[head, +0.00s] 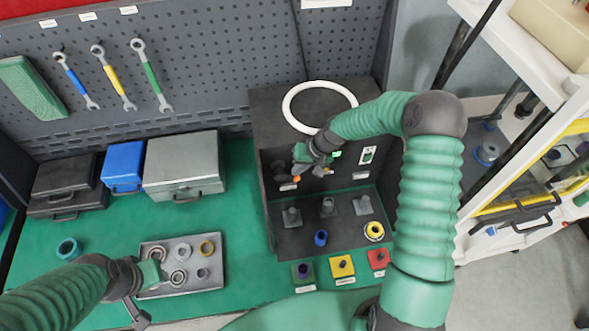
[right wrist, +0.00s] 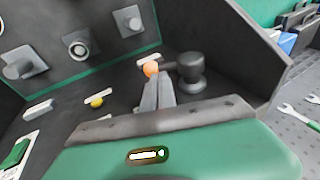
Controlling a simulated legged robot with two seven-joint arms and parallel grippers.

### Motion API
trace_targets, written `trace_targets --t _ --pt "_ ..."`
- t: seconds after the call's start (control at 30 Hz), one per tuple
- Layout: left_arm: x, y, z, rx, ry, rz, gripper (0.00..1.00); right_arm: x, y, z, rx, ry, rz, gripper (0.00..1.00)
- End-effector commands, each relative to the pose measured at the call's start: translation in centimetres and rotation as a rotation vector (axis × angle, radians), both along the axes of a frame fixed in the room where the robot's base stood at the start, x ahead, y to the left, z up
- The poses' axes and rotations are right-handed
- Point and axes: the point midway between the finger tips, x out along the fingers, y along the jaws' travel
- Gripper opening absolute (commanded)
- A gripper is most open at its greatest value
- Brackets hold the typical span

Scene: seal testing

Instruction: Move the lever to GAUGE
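The lever (right wrist: 190,72) is a dark round hub with a short arm ending in an orange ball (right wrist: 151,68). It sits on the upper left of the black test station's panel; in the head view the orange ball (head: 296,178) shows just below my right gripper (head: 308,163). In the right wrist view my right gripper's grey fingers (right wrist: 160,84) are close together, their tips at the lever arm beside the ball. I cannot tell whether they touch or hold it. Small white labels are nearby, unreadable. My left gripper (head: 145,290) is near the parts tray; its finger gap is unclear.
The parts tray (head: 212,286) holds several rings. A yellow button (right wrist: 96,101) and a green switch (right wrist: 15,153) are near the lever. Grey fixtures (head: 328,207) stand on the station's lower deck. A white ring (head: 349,93) lies on top. Cases (head: 184,165) stand left.

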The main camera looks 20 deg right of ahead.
Motion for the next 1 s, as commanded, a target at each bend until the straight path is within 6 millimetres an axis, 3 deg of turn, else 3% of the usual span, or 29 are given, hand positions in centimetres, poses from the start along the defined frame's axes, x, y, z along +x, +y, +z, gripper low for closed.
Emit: trace_targets --t 0.27,1.0 --pt "0.0 0.0 -3.1 0.000 0.000 0.000 0.36 -0.1 -0.3 -1.6 0.237 -0.064 -0.005 0.00" --pt "-0.1 0.0 -15.7 0.000 0.000 0.000 0.36 0.1 0.6 -6.1 0.902 -0.236 -0.005 0.00"
